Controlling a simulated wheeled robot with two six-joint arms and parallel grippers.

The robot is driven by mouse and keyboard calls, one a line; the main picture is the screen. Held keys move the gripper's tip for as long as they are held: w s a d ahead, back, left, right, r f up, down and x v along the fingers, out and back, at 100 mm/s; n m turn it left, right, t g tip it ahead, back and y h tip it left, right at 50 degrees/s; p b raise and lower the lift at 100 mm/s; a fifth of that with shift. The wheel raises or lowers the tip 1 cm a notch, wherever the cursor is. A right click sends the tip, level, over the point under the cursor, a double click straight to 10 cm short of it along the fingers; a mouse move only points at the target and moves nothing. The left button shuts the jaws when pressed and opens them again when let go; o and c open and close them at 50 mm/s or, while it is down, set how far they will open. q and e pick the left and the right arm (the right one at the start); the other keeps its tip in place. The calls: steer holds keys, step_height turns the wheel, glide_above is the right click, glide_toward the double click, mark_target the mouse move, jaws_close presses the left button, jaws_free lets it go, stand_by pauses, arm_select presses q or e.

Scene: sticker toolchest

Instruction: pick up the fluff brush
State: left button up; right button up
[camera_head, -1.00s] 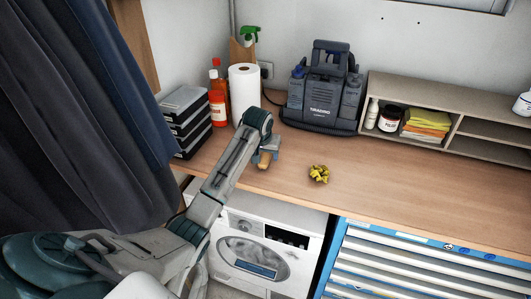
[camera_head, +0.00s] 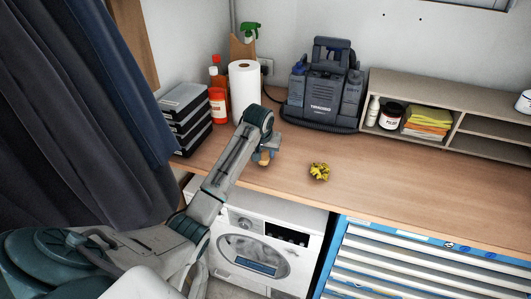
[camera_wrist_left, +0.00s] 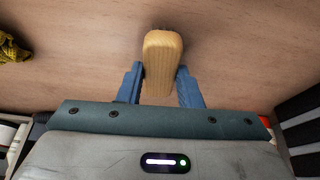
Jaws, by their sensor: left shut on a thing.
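The fluff brush (camera_wrist_left: 162,62) shows in the left wrist view as a light wooden handle between two blue fingers. My left gripper (camera_wrist_left: 160,85) is shut on it. In the head view the brush (camera_head: 265,157) is a small tan shape at the end of my left arm, over the worktop near its front edge. My left gripper (camera_head: 268,150) partly hides it there. The bristle end is mostly hidden, and I cannot tell whether the brush touches the worktop. My right gripper is not in view.
A crumpled yellow cloth (camera_head: 319,172) lies right of the gripper. Behind stand a paper roll (camera_head: 244,90), red bottles (camera_head: 217,105), black cases (camera_head: 187,125) and a dark machine (camera_head: 322,95). A shelf (camera_head: 455,150) stands at the right. The worktop (camera_head: 400,195) is clear in front of it.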

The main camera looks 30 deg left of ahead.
arm_select(q)
step_height(320, 180, up, 2)
steer(key=shift+w+a+r, duration=0.1)
steer(key=shift+r, duration=0.1)
steer(key=shift+s+d+r, duration=0.2)
steer(key=shift+s+d, duration=0.15)
steer(key=shift+s, duration=0.1)
steer(key=s+d+r, duration=0.1)
steer(key=s+d, duration=0.8)
steer(key=s, duration=0.2)
steer(key=shift+s+d+r, duration=0.2)
steer(key=shift+s+r, duration=0.15)
steer(key=shift+s, duration=0.05)
